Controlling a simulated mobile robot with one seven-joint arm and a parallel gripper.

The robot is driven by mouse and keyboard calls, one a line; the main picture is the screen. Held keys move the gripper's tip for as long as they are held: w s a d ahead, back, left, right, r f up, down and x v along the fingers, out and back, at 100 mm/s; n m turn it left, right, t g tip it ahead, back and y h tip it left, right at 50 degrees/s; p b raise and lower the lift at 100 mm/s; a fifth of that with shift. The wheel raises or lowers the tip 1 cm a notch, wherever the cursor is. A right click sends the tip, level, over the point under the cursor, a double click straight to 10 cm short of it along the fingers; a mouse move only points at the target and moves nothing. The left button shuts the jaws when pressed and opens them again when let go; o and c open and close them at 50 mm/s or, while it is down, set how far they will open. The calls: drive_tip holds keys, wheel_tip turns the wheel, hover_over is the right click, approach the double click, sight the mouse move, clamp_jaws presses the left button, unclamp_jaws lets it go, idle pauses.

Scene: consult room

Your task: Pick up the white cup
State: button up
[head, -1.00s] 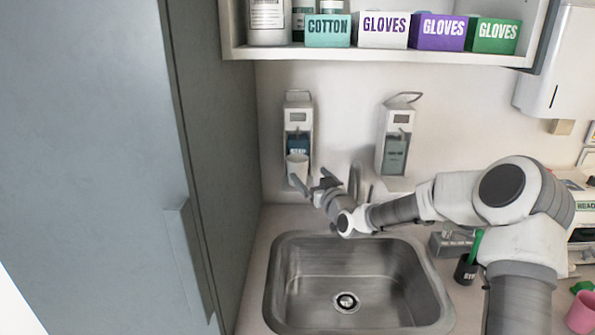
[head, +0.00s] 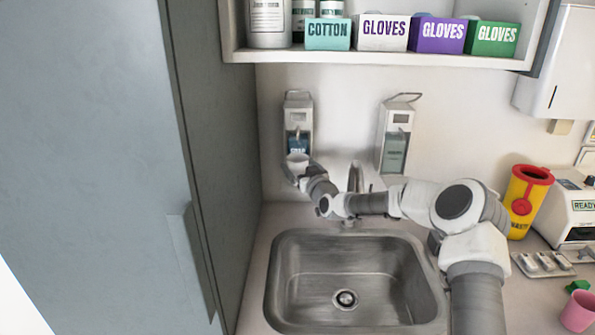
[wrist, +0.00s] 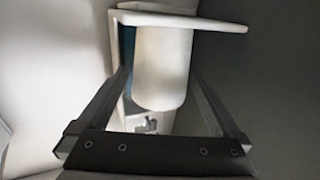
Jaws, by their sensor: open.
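The white cup (head: 297,160) is at the lower front of the left wall dispenser, above the back left of the sink. In the wrist view the white cup (wrist: 162,68) sits between my two fingers, with its upper end by a pale ledge of the dispenser. My gripper (head: 299,172) is at the cup in the head view, and its fingers partly hide it. In the wrist view my gripper (wrist: 161,85) is open, one finger on each side of the cup. A gap shows on the right side; contact on the left is unclear.
The left dispenser (head: 298,112) is on the wall beside a tall grey cabinet (head: 215,150). A second dispenser (head: 395,135) hangs to the right. A shelf (head: 380,56) with boxes is above.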

drive_tip(key=c, duration=1.4)
drive_tip(key=shift+o, duration=0.2)
drive_tip(key=shift+r, duration=0.15)
drive_tip(key=shift+r+b, duration=0.4)
drive_tip(key=shift+r, duration=1.1)
drive_tip(key=shift+s+d+r, duration=0.1)
drive_tip(key=shift+s+d, duration=0.05)
drive_tip(key=shift+s, duration=0.15)
drive_tip(key=b+v, duration=0.2)
drive_tip(key=v, duration=1.5)
drive_tip(key=shift+s+b, duration=0.15)
drive_tip(key=shift+b, duration=0.15)
